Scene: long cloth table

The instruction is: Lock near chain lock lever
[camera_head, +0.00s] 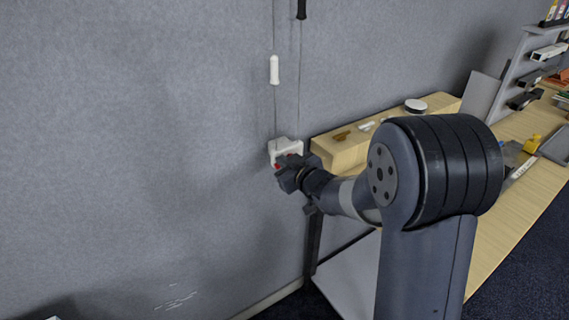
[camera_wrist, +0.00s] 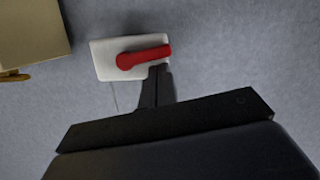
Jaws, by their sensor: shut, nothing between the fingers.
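The chain lock is a white box (camera_head: 284,146) on the grey wall, with two thin cords running up from it. In the wrist view the white lock body (camera_wrist: 104,66) carries a red lever (camera_wrist: 145,56). The lever's round pivot is at the left and its arm points right, tilted slightly up. My gripper (camera_head: 284,172) is at the lock in the head view and hides part of its lower right; only bits of red show there. In the wrist view my gripper (camera_wrist: 159,72) is shut and empty, its tips just below the lever's right part. I cannot tell whether they touch.
A white cord handle (camera_head: 273,70) and a black one (camera_head: 301,10) hang above the lock. Right of it a wooden block (camera_head: 342,152) holds small items and a round white-topped object (camera_head: 415,105). The long table (camera_head: 510,215) extends right. The wall left is clear.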

